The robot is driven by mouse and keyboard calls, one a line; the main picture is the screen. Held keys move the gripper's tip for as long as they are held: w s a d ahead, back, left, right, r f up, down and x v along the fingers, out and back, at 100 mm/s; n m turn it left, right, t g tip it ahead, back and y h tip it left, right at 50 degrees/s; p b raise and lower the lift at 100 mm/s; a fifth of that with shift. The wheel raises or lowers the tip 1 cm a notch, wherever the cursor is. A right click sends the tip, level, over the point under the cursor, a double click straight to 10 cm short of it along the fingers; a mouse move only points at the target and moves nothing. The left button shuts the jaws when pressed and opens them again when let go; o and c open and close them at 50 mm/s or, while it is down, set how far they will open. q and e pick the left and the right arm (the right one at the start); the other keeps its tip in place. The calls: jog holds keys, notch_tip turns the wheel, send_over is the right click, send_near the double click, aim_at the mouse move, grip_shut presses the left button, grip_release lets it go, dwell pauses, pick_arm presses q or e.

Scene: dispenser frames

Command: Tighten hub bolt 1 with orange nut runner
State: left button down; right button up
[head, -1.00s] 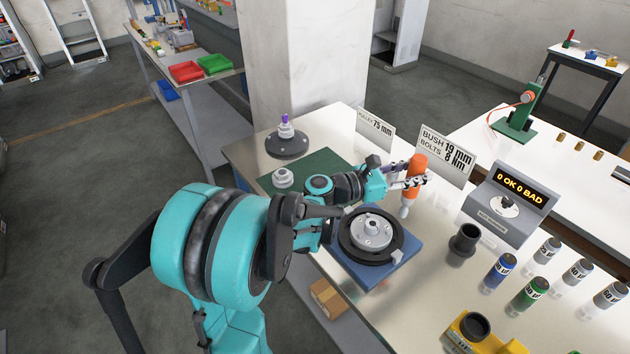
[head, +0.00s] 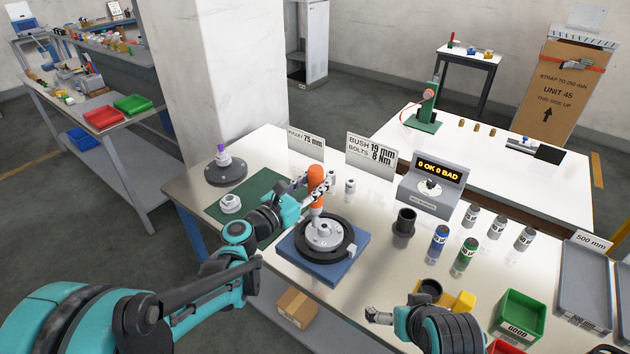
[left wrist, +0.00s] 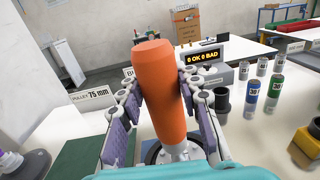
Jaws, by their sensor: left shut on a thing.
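The orange nut runner (head: 315,177) stands roughly upright in my left gripper (head: 318,185), which is shut around its body. It fills the middle of the left wrist view (left wrist: 160,90). Its pale lower end reaches down to the hub (head: 323,234), a grey flanged piece in a black ring on a blue block (head: 340,274). The tip overlaps the hub's far side; I cannot tell whether it touches a bolt, nor which bolt is number 1. My right gripper (head: 378,317) hangs near the table's front edge, away from the hub; its finger opening is unclear.
A sign reading "BUSH 19 mm BOLTS 8 Nm" (head: 371,156) stands behind. A grey counter (head: 433,188) shows "0 OK 0 BAD". A black cup (head: 404,222), blue and green bottles (head: 438,243), a yellow stand (head: 460,301) and a green bin (head: 521,314) stand to the right.

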aim_at(311, 204)
pick_arm(q)
jog(key=shift+f, duration=0.1)
jog(key=shift+f+b, duration=2.05)
jog(key=shift+f, duration=0.15)
jog(key=shift+f+b, duration=1.05)
jog(key=shift+f, duration=0.1)
dwell(0.7)
jog(key=shift+s+f, duration=0.1)
dwell(1.8)
dwell(0.4)
jog(key=shift+r+p, duration=0.35)
jog(key=shift+r, duration=0.15)
jog(key=shift+r+p, duration=2)
jog(key=shift+r, duration=0.6)
